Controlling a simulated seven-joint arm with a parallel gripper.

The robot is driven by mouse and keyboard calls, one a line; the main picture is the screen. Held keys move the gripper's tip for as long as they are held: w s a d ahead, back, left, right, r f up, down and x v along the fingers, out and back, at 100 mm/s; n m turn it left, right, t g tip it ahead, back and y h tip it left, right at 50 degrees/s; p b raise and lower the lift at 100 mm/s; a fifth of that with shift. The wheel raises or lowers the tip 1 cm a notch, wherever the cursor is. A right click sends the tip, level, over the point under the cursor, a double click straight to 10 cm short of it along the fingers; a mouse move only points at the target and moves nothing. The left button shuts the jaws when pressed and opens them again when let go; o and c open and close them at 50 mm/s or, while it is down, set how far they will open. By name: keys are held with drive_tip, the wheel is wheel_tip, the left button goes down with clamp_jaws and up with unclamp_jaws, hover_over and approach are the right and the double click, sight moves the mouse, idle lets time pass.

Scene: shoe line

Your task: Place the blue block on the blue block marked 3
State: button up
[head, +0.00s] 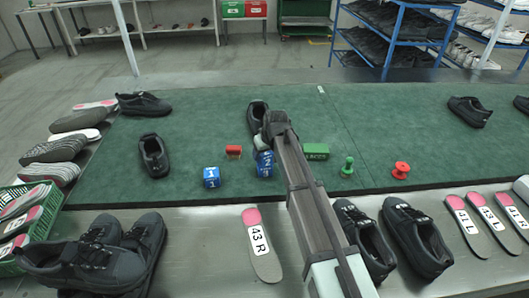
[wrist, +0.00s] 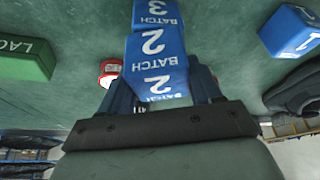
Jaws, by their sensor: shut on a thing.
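A blue block marked 2 (wrist: 155,80) is between the fingers of my gripper (wrist: 163,92) in the wrist view. My gripper is shut on it. A blue block marked 3 (wrist: 157,12) shows just past it at the top edge, partly cut off. The two meet in the picture, but I cannot tell whether they touch. In the head view my gripper (head: 264,146) is over the blue block marked 2 (head: 264,163), and the block marked 3 is not clearly seen there. Another blue block, marked 1 (head: 212,177), stands to the left, apart.
A red block (head: 233,152) and a green block (head: 316,151) flank my gripper on the green mat (head: 110,150). A green piece (head: 347,166) and a red piece (head: 401,170) stand to the right. Black shoes (head: 154,155) and insoles (head: 262,245) lie around. The mat's right half is mostly clear.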

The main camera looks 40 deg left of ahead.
drive_tip(key=o, duration=1.1)
drive_tip(key=v, duration=1.2)
drive_tip(key=shift+s+d, duration=0.1)
